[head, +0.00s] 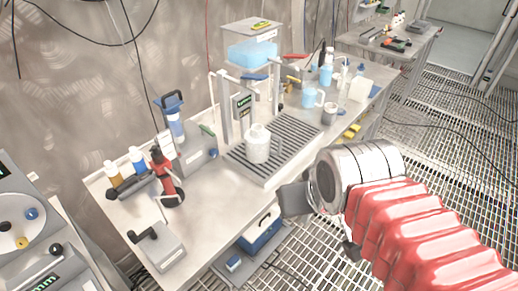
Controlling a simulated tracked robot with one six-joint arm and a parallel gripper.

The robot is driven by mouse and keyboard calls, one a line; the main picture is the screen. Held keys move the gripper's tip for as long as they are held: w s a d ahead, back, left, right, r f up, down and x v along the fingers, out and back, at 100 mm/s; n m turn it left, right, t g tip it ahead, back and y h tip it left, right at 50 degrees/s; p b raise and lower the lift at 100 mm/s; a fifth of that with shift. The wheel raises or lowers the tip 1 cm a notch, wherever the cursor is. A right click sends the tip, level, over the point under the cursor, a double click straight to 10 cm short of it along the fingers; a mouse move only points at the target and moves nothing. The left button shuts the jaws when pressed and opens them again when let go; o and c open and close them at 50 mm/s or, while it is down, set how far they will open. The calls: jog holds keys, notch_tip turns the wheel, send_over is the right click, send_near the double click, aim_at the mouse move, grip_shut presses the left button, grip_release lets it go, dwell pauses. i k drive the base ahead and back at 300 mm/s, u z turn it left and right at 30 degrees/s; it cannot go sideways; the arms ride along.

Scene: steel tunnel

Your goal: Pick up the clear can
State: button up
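A whitish, translucent can-like jug (257,146) with a narrow neck stands upright on the slatted metal drain tray (273,170) on the bench. It is the likeliest match for the clear can, but I cannot be sure. My gripper (290,199) is the dark grey part at the end of my red-sleeved arm, just off the bench's front edge. It is to the lower right of the jug and clearly apart from it. Its fingers are too unclear to tell whether they are open or shut.
A clear tank with blue contents (252,52) stands behind the tray. A red-and-black tool (166,178) and a grey device (158,247) are on the left of the bench. A light blue cup (312,97) and a small metal cup (329,113) are to the right. The front bench surface is mostly clear.

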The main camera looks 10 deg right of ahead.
aim_at(257, 138)
jog(key=u, duration=4.3)
jog(key=k, duration=0.7)
jog(key=u, duration=0.1)
